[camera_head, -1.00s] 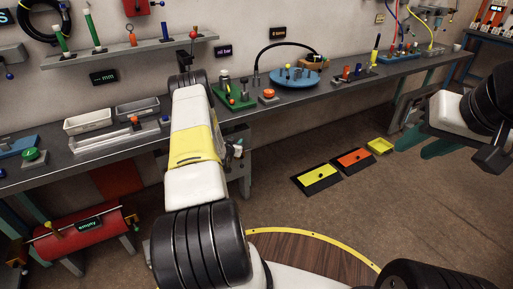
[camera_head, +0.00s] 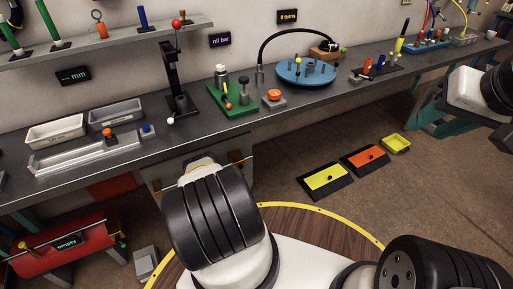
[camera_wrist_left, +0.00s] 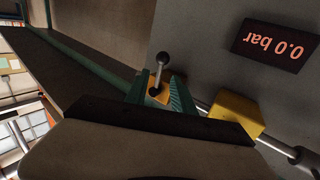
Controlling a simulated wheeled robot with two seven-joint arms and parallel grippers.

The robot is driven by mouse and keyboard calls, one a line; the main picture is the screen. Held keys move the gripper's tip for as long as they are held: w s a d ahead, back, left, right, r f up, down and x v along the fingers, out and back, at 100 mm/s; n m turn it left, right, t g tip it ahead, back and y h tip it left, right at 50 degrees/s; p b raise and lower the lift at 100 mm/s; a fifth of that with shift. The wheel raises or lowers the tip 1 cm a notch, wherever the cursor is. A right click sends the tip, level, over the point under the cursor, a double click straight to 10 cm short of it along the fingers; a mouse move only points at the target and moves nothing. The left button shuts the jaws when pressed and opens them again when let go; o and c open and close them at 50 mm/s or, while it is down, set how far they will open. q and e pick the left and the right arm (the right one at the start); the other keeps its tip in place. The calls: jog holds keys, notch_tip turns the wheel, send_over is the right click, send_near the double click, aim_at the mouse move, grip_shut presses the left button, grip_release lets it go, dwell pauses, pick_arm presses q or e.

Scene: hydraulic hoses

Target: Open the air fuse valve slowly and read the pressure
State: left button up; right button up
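Yellow and orange ramps (camera_head: 328,180) lie on the floor, otherwise mostly clear.

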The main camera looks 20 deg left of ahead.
pick_arm(q)
jog(key=x, duration=0.7)
jog(key=shift+w+a, duration=0.1)
jog(key=shift+w, duration=0.1)
grip_shut()
